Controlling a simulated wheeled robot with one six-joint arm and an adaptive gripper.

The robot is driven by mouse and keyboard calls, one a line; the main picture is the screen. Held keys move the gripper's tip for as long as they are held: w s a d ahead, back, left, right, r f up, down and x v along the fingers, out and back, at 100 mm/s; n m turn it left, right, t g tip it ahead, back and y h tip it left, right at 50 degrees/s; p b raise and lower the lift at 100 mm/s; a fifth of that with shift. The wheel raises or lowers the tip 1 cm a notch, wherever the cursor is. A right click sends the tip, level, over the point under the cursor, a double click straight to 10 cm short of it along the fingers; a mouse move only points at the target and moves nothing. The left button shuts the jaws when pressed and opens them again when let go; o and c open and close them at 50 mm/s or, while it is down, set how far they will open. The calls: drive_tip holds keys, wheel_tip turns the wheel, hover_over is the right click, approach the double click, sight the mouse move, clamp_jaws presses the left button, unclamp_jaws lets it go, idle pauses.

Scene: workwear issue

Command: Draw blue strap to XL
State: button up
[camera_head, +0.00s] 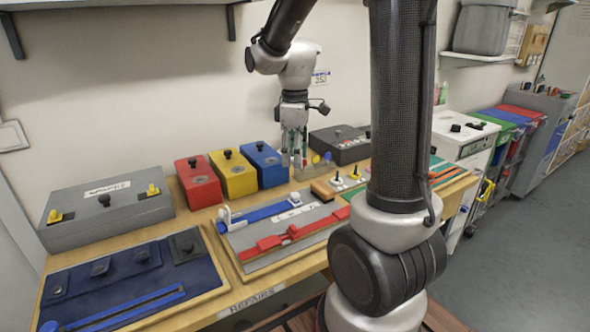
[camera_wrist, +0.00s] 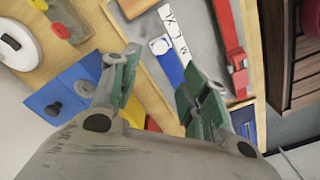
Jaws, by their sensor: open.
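The blue strap (camera_head: 262,212) lies along the back of a grey sizing board (camera_head: 252,238), with a white buckle piece (camera_head: 228,215) at its left and another white piece (camera_head: 294,198) near its right end. A strip of size letters (camera_head: 290,213) runs in front of it. In the wrist view the blue strap (camera_wrist: 172,67) shows beside letters reading M, L and X (camera_wrist: 176,32), and a white end piece (camera_wrist: 160,45) sits by them. My gripper (camera_head: 294,150) is open and empty, above and behind the board, apart from the strap. Its green-padded fingers frame the wrist view (camera_wrist: 160,82).
A red strap (camera_head: 290,236) lies on the board's front side. Red (camera_head: 198,181), yellow (camera_head: 233,173) and blue (camera_head: 265,163) boxes stand behind. A dark control box (camera_head: 340,143) stands right of my gripper. My arm hides part of the table's right side.

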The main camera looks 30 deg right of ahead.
drive_tip(key=shift+r, duration=0.4)
